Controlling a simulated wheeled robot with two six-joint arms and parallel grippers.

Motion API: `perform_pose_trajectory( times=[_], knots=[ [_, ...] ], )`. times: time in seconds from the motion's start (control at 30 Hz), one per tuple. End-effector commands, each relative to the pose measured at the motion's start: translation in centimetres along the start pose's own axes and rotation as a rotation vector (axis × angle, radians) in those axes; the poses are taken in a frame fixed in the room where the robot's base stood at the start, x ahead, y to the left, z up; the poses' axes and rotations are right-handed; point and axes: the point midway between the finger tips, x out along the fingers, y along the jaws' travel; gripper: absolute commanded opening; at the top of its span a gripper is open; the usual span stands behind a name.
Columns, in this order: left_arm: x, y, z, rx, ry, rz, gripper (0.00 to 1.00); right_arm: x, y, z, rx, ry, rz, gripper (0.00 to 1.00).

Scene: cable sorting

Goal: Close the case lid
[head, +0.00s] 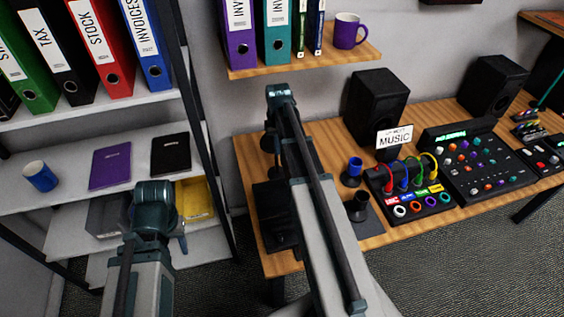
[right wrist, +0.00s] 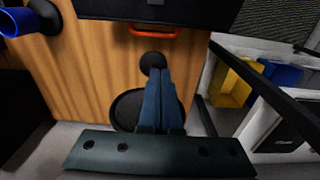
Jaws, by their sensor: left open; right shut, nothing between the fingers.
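The black case (right wrist: 190,10) shows at the top of the right wrist view, cut off by the frame, with an orange-red handle (right wrist: 152,30) along its near edge. In the head view a dark shape that looks like the case (head: 268,202) lies on the desk's left end, largely hidden behind my right arm; I cannot tell the lid's angle. My right gripper (right wrist: 160,75) is shut and empty, its blue fingers over the desk, below the handle in the picture. My left gripper (head: 180,235) is open in front of the shelf, away from the case, its fingers mostly hidden.
Two round black objects (right wrist: 138,106) lie by my right fingers. The wooden desk (head: 425,220) also holds a music sign (head: 394,139), speakers (head: 377,105), a cable panel (head: 410,195) and a mixer (head: 480,165). A shelf (head: 70,150) with binders stands left.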

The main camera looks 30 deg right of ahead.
Motion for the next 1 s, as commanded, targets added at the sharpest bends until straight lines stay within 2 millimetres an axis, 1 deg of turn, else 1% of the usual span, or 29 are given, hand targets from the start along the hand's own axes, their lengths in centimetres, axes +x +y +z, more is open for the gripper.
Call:
perform_pose_trajectory(
  times=[0.17, 0.27, 0.7, 0.93, 0.97, 1.0],
  knots=[
    [1.0, 0.1, -0.1, 0.0, 0.0, 0.0, 0.45, 1.0, 0.0, 0.0, 0.0, 0.0, 0.0, 0.0],
    [1.9, 0.2, -0.1, 0.0, 0.0, 0.0, 0.45, 1.9, -0.1, 0.0, -0.001, 0.0, 0.0, 0.0],
    [7.7, 0.7, -0.5, 0.0, 0.0, 0.0, 0.45, 7.7, -0.1, 0.0, -0.001, 0.0, 0.0, 0.0],
    [10.5, 1.0, -0.6, 0.0, 0.0, 0.0, 0.45, 10.6, -0.1, 0.0, -0.001, 0.0, 0.0, 0.0],
    [10.7, 1.0, -0.6, 0.0, 0.0, 0.0, 0.45, 10.7, -0.1, 0.1, -0.001, 0.0, 0.0, 0.0],
    [9.3, 0.9, -0.6, 0.0, 0.0, 0.0, 0.45, 9.4, -0.1, 1.4, 0.0, 0.0, 0.0, 0.0]
  ],
)
